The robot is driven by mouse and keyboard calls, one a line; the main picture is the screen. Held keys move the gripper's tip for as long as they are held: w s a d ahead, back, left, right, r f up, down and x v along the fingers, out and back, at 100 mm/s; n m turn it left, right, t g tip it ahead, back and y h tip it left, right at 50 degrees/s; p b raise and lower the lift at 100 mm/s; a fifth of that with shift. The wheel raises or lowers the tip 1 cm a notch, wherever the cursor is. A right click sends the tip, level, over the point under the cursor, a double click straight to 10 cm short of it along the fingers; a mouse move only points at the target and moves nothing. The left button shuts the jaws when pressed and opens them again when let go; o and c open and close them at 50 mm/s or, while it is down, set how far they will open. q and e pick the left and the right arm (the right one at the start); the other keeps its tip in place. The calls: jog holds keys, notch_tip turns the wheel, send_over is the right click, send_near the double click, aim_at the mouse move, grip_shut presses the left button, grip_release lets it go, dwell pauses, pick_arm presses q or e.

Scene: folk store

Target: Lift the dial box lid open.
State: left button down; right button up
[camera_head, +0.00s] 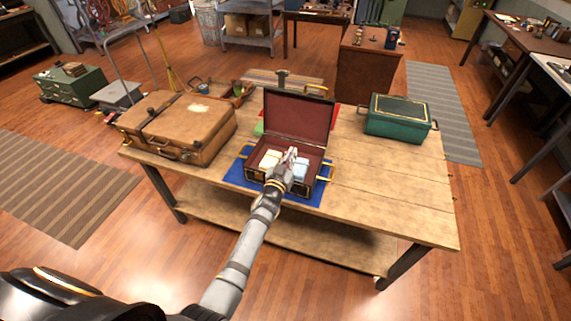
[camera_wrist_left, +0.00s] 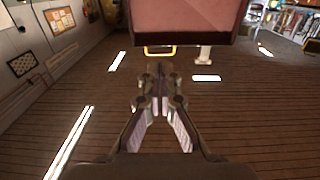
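The dial box (camera_head: 262,178) is a dark case with gold handles, on a blue mat on the wooden table. Its lid (camera_head: 298,115) stands raised at the back, showing a maroon lining. Pale and bluish bundles lie inside the box. My left gripper (camera_head: 291,152) is over the front part of the box, below and in front of the lid, apart from it. In the left wrist view, the fingertips (camera_wrist_left: 160,70) are together with nothing visible between them, and the reddish lid (camera_wrist_left: 185,15) fills the top edge. My right gripper is not in view.
A brown suitcase (camera_head: 190,122) lies left of the box, with a wooden tray (camera_head: 215,90) behind it. A green metal box (camera_head: 399,117) stands at the back right. The table's right front (camera_head: 400,205) is bare.

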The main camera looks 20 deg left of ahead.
pick_arm(q)
jog(key=s+p, duration=0.2)
jog(key=s, duration=0.6)
jog(key=shift+a, duration=0.2)
jog(key=shift+w, duration=0.1)
jog(key=s+a+f+g+b, duration=0.1)
jog(key=s+f+g+b, duration=0.15)
jog(key=s+f, duration=0.65)
jog(key=s+a+f+g+y+b, duration=0.1)
jog(key=s+a+f+g, duration=0.15)
jog(key=f, duration=1.25)
jog(key=s+a+f+g+b, duration=0.15)
jog(key=s+f+g, duration=0.3)
jog(key=f, duration=0.75)
jog(key=s+a+f+g+b, duration=0.1)
jog(key=s+a+f+g, duration=0.1)
jog(key=s+f, duration=0.4)
jog(key=s+a+f+g+b, duration=0.1)
jog(key=s+f, duration=0.5)
jog(key=s, duration=0.9)
jog(key=s+a+f+g+b, duration=0.1)
jog(key=s+a+f+g, duration=0.2)
jog(key=s+f, duration=0.3)
jog(key=s+g, duration=0.1)
jog(key=s, duration=0.3)
jog(key=shift+s+f+y+b, duration=0.15)
jog(key=shift+s+y+b, duration=0.15)
jog(key=shift+y, duration=0.1)
jog(key=shift+w, duration=0.1)
